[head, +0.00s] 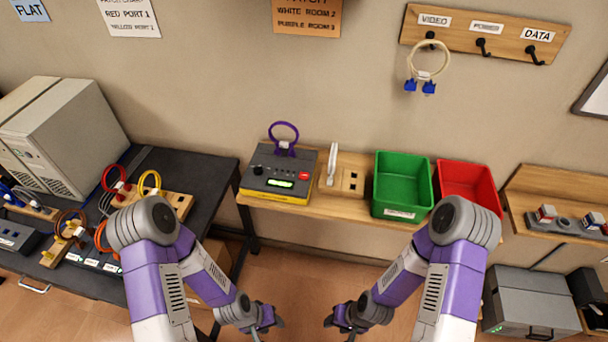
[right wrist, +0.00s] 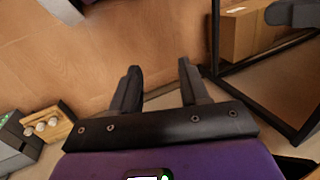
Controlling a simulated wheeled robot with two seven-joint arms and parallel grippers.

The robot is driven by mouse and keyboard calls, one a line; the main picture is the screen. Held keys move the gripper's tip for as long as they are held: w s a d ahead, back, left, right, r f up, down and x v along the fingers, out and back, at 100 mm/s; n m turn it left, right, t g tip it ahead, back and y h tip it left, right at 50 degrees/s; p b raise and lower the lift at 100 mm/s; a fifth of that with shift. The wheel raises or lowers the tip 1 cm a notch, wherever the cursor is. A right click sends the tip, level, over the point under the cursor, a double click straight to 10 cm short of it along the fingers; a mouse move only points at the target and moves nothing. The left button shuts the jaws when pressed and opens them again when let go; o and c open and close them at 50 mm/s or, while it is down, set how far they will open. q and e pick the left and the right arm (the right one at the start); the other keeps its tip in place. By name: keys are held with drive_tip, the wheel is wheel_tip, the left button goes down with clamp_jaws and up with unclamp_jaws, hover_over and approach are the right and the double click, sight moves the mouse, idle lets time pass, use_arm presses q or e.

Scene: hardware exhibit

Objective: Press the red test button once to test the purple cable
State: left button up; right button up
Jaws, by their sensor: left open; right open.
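The tester (head: 281,175) is a grey box with a yellow base on the wooden wall shelf. Its red button (head: 304,175) is on the right of its top, beside a lit green display (head: 280,183). The purple cable (head: 284,138) stands as an upright loop at the tester's back edge, its lower end at the tester. My left gripper (head: 268,327) and right gripper (head: 340,325) are low in front of the shelf, apart from the tester. In the right wrist view the right gripper's fingers (right wrist: 160,88) are spread and empty, over the floor.
A green bin (head: 403,183) and a red bin (head: 468,183) stand right of the tester, past a small wooden socket block (head: 350,181). A dark table (head: 205,172) with coloured cables and computers is at left. Floor is clear between my arms.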

clamp_jaws()
idle(1.4)
